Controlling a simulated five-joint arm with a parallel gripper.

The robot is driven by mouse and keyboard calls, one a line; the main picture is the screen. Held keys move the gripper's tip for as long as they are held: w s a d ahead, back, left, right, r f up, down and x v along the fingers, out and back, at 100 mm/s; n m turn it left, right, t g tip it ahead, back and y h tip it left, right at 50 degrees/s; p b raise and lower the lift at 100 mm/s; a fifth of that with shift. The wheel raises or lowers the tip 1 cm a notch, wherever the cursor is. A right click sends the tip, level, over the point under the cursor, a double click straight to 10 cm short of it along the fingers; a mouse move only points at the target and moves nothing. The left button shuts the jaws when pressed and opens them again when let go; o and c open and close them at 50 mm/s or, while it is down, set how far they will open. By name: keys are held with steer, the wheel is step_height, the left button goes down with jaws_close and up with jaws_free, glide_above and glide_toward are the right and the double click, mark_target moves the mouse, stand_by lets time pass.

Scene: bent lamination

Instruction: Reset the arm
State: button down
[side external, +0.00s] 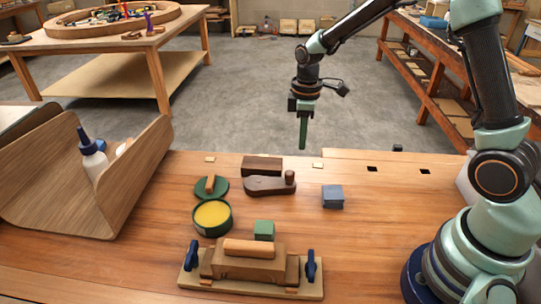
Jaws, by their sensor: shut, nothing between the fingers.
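My gripper (303,132) hangs in the air above the far edge of the workbench, pointing down. Its green fingers are closed together with nothing between them. It is apart from everything on the bench. My arm reaches in from the right side of the picture, bent at the elbow, with its base at the bench's right end.
The workbench (130,262) carries a clamping jig (250,268), a yellow-filled tin (212,215), a hand plane (270,184), a blue-grey block (332,197) and a green block (264,230). A bent wood holder (50,180) with a glue bottle (92,155) stands left.

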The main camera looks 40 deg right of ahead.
steer(key=s+a+r+m+t, duration=0.2)
steer(key=s+r+m+t, duration=0.3)
steer(key=s+r, duration=0.9)
steer(key=r+m, duration=0.1)
steer(key=m, duration=0.2)
steer(key=shift+s+a+r+m+t, duration=0.15)
steer(key=shift+s+r+m+t, duration=0.15)
steer(key=shift+r+m, duration=0.1)
